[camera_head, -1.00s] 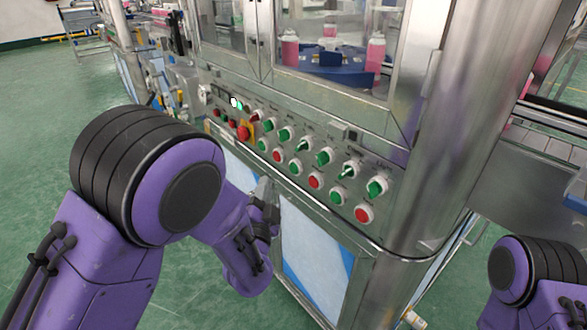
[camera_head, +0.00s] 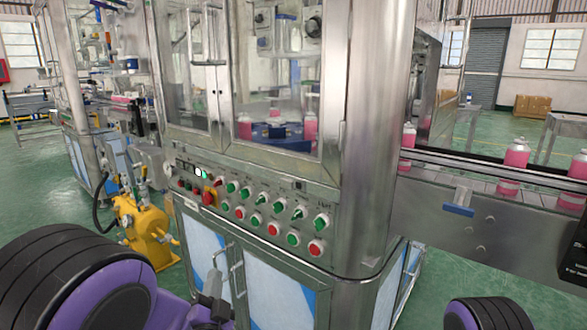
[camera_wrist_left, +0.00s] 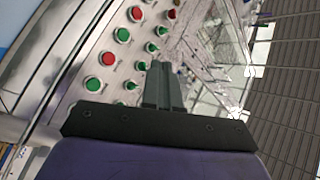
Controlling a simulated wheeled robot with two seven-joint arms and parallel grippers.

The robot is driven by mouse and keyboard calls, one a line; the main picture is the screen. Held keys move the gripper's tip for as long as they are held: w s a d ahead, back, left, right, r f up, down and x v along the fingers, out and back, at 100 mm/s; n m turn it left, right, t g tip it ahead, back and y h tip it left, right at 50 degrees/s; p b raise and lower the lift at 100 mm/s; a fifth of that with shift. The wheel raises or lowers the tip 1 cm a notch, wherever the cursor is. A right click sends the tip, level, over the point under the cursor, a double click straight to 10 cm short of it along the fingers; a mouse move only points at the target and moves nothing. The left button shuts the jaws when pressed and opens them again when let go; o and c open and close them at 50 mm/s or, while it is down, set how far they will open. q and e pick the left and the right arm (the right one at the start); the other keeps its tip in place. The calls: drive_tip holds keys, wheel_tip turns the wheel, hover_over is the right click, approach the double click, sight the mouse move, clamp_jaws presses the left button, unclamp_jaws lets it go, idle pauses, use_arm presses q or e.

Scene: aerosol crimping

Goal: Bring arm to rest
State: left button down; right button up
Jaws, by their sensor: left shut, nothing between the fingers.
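My left arm comes in from the lower left in the head view. My left gripper (camera_head: 214,284) is low in front of the machine's control panel (camera_head: 175,158), below its button rows. In the left wrist view the two dark fingers (camera_wrist_left: 163,84) lie together, shut and empty, pointing toward the panel with its red and green buttons (camera_wrist_left: 107,59). I cannot tell how far they are from it. Of my right arm only a black and purple joint (camera_head: 487,312) shows at the bottom right; its gripper is out of view.
The machine's glass-doored cabinet (camera_head: 220,100) and steel post (camera_head: 372,130) stand close in front. A conveyor with pink bottles (camera_head: 513,165) runs to the right. A yellow device (camera_head: 145,230) stands on the green floor at the left, where some floor is free.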

use_arm(q)
drive_tip(key=s+a+f+n+g+p, duration=0.3)
drive_tip(key=s+f+n+g, duration=0.1)
drive_tip(key=f+n, duration=0.25)
drive_tip(key=s+a+f+n+g+p, duration=0.3)
drive_tip(key=s+f+n+g, duration=0.15)
drive_tip(key=f, duration=0.35)
drive_tip(key=s+a+f+n+g+p, duration=0.1)
drive_tip(key=s+a+f+g+p, duration=0.1)
drive_tip(key=s, duration=0.6)
drive_tip(key=s+a+f+n+g+p, duration=0.2)
drive_tip(key=s+g+p, duration=0.1)
drive_tip(key=s, duration=0.6)
drive_tip(key=s+a+f+n+g+y+p, duration=0.1)
drive_tip(key=s+a+f+g+p, duration=0.1)
drive_tip(key=s, duration=0.6)
drive_tip(key=shift+s+a+f+n+g+p, duration=0.3)
drive_tip(key=shift+s+a+f+g, duration=0.1)
drive_tip(key=shift+g, duration=0.35)
drive_tip(key=shift+w, duration=0.15)
